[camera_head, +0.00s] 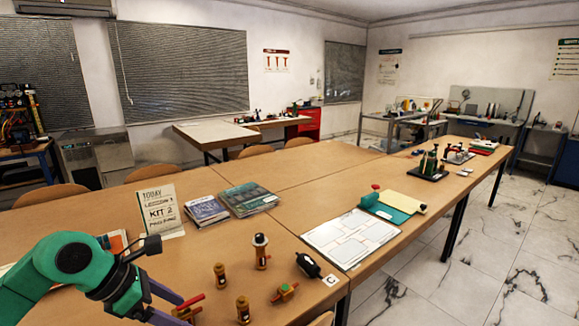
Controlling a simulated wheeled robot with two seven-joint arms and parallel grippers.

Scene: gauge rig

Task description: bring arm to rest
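My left arm (85,268), green with dark joints, comes in from the lower left over the near table. Its gripper (178,308) is low in the picture, with purple finger parts at the bottom edge. A brass fitting with a red lever (190,308) shows right at the fingertips. I cannot tell whether the fingers hold it or are only in front of it. My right arm and gripper are not in view.
Brass fittings (220,276), (243,310), a taller one (260,251) and a green-and-red valve (285,292) stand nearby. The table (285,182) is clear behind the books.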

